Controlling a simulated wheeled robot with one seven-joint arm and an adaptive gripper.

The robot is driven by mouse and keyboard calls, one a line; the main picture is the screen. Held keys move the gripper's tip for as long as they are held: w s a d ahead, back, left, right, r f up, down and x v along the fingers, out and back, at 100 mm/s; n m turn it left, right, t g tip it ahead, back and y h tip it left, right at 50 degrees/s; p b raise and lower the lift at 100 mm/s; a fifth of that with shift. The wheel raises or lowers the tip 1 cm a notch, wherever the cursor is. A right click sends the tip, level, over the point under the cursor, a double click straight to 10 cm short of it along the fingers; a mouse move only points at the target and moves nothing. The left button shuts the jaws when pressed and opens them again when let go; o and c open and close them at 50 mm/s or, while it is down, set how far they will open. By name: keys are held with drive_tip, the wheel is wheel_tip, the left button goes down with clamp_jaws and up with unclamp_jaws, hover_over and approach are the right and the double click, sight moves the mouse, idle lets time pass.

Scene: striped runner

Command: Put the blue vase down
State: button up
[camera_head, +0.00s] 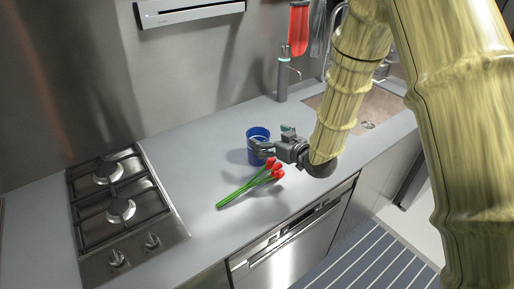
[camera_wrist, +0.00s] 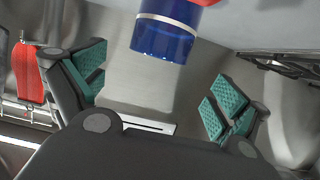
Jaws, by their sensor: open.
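The blue vase (camera_head: 257,133) stands upright on the grey counter, behind my gripper (camera_head: 272,146) in the head view, which hides part of it. In the wrist view the blue vase (camera_wrist: 163,39) shows at the top centre, with a pale band around it. My gripper (camera_wrist: 152,92) is open there, its green-padded fingers spread wide apart. The vase lies beyond the gap between the fingertips, and nothing is held. I cannot tell from the head view whether a finger touches the vase.
Red tulips with green stems (camera_head: 250,185) lie on the counter (camera_head: 190,150) in front of the vase. A gas hob (camera_head: 120,210) is at the left. A soap dispenser (camera_head: 283,80) and a sink (camera_head: 372,112) are at the back right. Counter between hob and vase is clear.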

sight(252, 132)
drive_tip(key=w, duration=0.1)
drive_tip(key=w+f, duration=0.1)
drive_tip(key=w+a+p, duration=0.1)
drive_tip(key=shift+f, duration=0.35)
drive_tip(key=shift+a+p+x, duration=0.2)
drive_tip(key=shift+p+x, duration=0.9)
drive_tip(key=shift+x, duration=0.9)
drive_tip(key=shift+s, duration=0.2)
drive_tip(key=shift+r, duration=0.1)
drive_tip(key=shift+c, duration=0.5)
